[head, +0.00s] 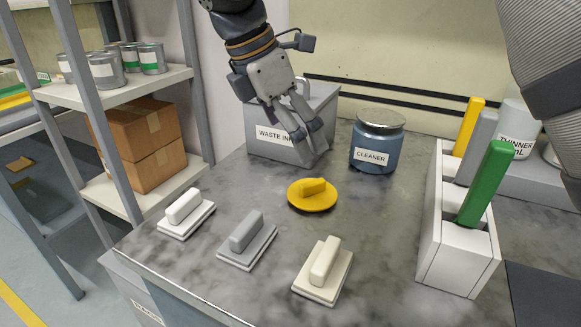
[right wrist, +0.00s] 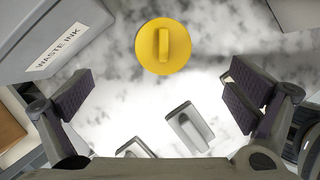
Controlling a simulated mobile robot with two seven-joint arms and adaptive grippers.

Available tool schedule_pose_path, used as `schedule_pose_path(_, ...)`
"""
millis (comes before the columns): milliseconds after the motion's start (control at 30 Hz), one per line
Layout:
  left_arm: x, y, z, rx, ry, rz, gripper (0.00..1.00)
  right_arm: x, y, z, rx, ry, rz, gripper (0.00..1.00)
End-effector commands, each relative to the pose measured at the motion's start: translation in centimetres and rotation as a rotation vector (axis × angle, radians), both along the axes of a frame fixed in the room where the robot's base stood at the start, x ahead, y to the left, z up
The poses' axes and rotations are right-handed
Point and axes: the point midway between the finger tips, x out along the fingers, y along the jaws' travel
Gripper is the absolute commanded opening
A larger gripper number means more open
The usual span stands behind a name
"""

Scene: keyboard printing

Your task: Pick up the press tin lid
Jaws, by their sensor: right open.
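The press tin lid looks to be the yellow round disc (head: 303,203) with a raised bar handle, lying flat on the grey marbled worktop. It also shows in the right wrist view (right wrist: 149,50), at top centre, seen from above. My right gripper (head: 316,150) hangs over the worktop behind the lid in the head view, in front of the waste ink bin. In the wrist view its fingers (right wrist: 163,98) are spread wide and empty, with the lid beyond them and apart from them. My left gripper is not in view.
The waste ink bin (head: 262,151) and blue cleaner jar (head: 372,139) stand behind the lid. White, grey and cream handled blocks (head: 236,252) lie in front. A white rack (head: 455,257) with a green-handled piece (head: 485,185) stands right. Shelves with cans and boxes (head: 150,140) are left.

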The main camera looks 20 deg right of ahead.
Motion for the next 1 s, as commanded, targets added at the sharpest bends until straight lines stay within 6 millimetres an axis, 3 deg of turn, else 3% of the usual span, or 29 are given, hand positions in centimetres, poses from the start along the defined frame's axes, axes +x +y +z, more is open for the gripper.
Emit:
schedule_pose_path(633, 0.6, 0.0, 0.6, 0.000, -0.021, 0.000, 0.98, 0.6, -3.9, -10.4, 0.000, 0.001, -0.001, 1.00)
schedule_pose_path(900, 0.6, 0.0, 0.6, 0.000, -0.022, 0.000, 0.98, 0.7, -4.3, -11.2, 0.000, -0.002, 0.000, 1.00)
schedule_pose_path(933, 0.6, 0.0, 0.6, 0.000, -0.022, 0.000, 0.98, 0.7, -4.2, -11.2, 0.000, -0.002, 0.000, 0.98)
schedule_pose_path(1000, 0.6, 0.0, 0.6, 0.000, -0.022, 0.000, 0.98, 0.7, -4.2, -11.2, 0.000, -0.002, 0.000, 0.82)
